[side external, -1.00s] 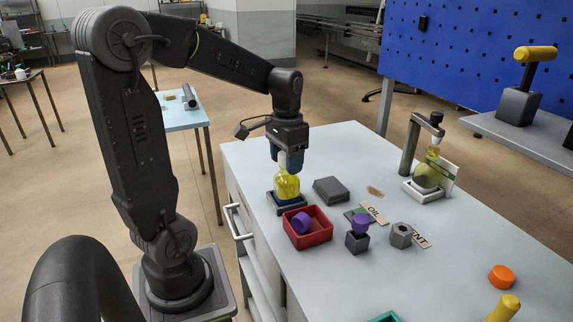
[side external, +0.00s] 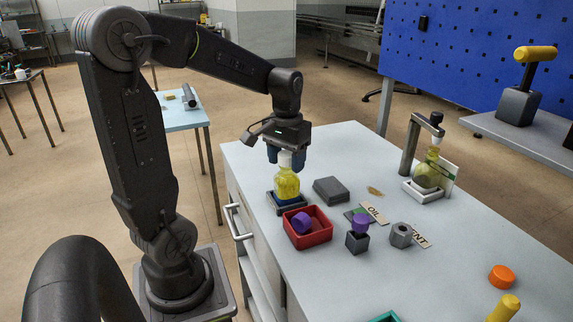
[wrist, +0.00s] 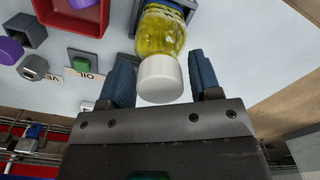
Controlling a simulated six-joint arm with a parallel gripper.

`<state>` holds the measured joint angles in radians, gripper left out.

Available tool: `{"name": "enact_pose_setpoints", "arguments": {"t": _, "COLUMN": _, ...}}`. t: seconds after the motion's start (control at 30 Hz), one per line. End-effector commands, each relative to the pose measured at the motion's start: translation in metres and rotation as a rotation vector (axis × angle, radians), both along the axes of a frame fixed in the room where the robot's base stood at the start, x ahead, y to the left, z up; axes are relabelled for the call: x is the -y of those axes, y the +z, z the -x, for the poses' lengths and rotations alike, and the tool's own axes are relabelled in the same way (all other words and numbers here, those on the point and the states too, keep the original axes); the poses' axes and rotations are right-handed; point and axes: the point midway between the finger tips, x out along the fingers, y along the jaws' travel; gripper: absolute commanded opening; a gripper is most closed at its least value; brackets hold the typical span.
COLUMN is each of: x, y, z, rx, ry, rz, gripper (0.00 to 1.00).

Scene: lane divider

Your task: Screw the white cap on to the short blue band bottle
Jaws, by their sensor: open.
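The short blue band bottle (side external: 286,185) stands upright in a dark square holder (side external: 288,206) and holds yellow liquid. The white cap (side external: 285,158) sits on top of the bottle's neck; I cannot tell how tightly it is seated. In the wrist view the white cap (wrist: 160,79) is at the end of the bottle (wrist: 160,35). My gripper (side external: 287,158) is directly above the bottle, fingers pointing down. Its blue fingers are open on both sides of the cap, with a visible gap on each side in the wrist view (wrist: 163,82).
A red bin (side external: 322,238) with a purple cap stands in front of the bottle. A grey block (side external: 331,190) lies to its right. A purple-topped part (side external: 358,232), a grey hex nut (side external: 401,235) and a second bottle (side external: 428,172) under a stand are farther right.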

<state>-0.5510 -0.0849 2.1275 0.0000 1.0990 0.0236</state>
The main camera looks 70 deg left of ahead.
Motion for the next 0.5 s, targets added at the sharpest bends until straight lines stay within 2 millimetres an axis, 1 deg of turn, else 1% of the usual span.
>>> {"name": "enact_pose_setpoints", "arguments": {"t": 0.1, "x": 0.0000, "y": 0.0000, "z": 0.0000, "rx": 0.000, "ry": 0.073, "rz": 0.000, "gripper": 0.58}}
{"name": "enact_pose_setpoints", "arguments": {"t": 0.37, "x": 0.0000, "y": 0.0000, "z": 0.0000, "rx": 0.000, "ry": 0.091, "rz": 0.000, "gripper": 0.58}}
{"name": "enact_pose_setpoints", "arguments": {"t": 0.5, "x": 0.0001, "y": 0.0000, "z": -0.0001, "rx": 0.000, "ry": 0.193, "rz": 0.000, "gripper": 0.58}}
